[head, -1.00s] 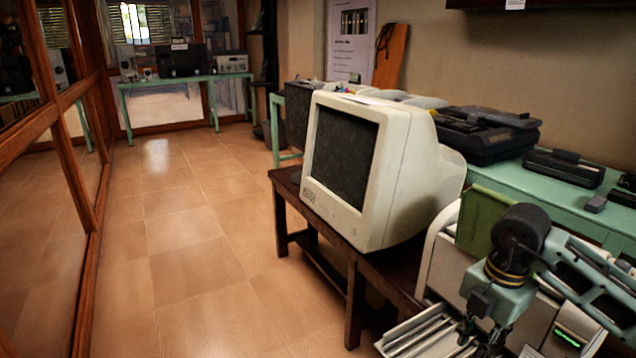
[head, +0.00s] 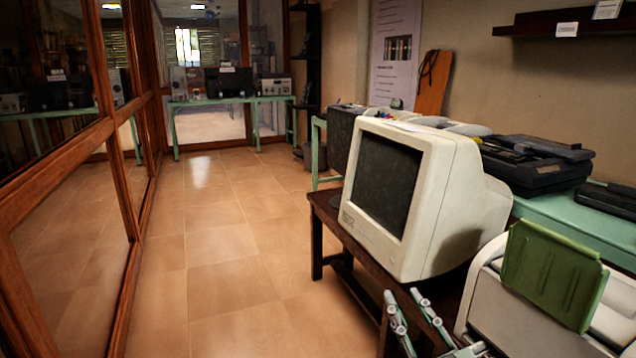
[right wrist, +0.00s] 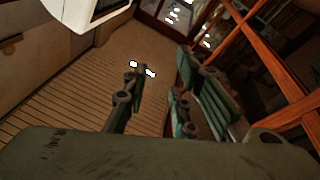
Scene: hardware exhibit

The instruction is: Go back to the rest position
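My right gripper (head: 403,296) shows at the bottom edge of the head view, in front of the dark table that bears the old monitor. Its two slim pale fingers point upward and stand apart, with nothing between them. In the right wrist view the fingers of the right gripper (right wrist: 158,82) are also spread and empty, over the floor. The rest of the right arm is out of the head view. My left gripper is not in view.
A beige monitor (head: 428,195) stands on a dark wooden table (head: 330,213). A pale machine with a green panel (head: 553,273) is at lower right. A green table (head: 540,215) bears dark devices. Wood-framed glass (head: 60,210) lines the left. The tiled floor (head: 215,235) between is clear.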

